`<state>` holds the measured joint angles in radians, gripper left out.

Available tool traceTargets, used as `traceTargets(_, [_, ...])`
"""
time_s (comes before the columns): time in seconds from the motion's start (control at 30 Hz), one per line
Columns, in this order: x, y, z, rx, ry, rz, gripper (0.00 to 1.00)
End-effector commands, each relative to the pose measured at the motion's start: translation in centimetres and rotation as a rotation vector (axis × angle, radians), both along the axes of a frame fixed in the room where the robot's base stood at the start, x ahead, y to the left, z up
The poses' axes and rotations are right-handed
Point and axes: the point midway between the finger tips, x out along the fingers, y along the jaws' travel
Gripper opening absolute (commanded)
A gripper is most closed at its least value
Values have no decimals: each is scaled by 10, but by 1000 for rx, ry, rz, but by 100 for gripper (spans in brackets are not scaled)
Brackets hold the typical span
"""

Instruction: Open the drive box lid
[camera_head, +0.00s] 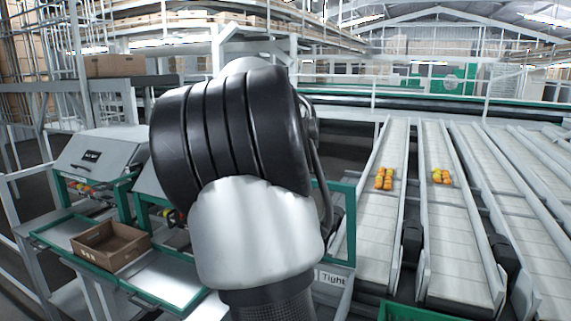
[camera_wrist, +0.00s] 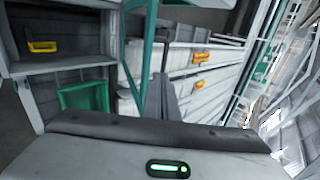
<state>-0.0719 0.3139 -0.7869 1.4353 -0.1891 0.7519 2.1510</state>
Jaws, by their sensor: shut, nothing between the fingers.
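I cannot make out for certain a drive box or its lid in either view. In the head view, my arm fills the middle and hides what lies behind it, and my gripper does not show there. In the wrist view, the pale hand body spans the bottom, with a lit green strip. My gripper (camera_wrist: 163,78) shows as narrow grey fingers above the dark bar, shut and empty. No touch between the fingers and anything is visible.
At the left stand a grey machine with a sloped cover (camera_head: 95,150) and an open carton (camera_head: 112,246). A green crate (camera_wrist: 88,98) shows in the wrist view.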

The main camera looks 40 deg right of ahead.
Motion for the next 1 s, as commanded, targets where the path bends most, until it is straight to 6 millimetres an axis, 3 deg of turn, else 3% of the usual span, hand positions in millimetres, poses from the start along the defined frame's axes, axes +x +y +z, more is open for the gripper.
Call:
traceTargets(0.4, [22, -46, -49, 1, 3, -1, 0])
traceTargets(0.67, [27, -51, -56, 2, 1, 3, 0])
traceTargets(1.0, [29, -56, -50, 0, 3, 1, 0])
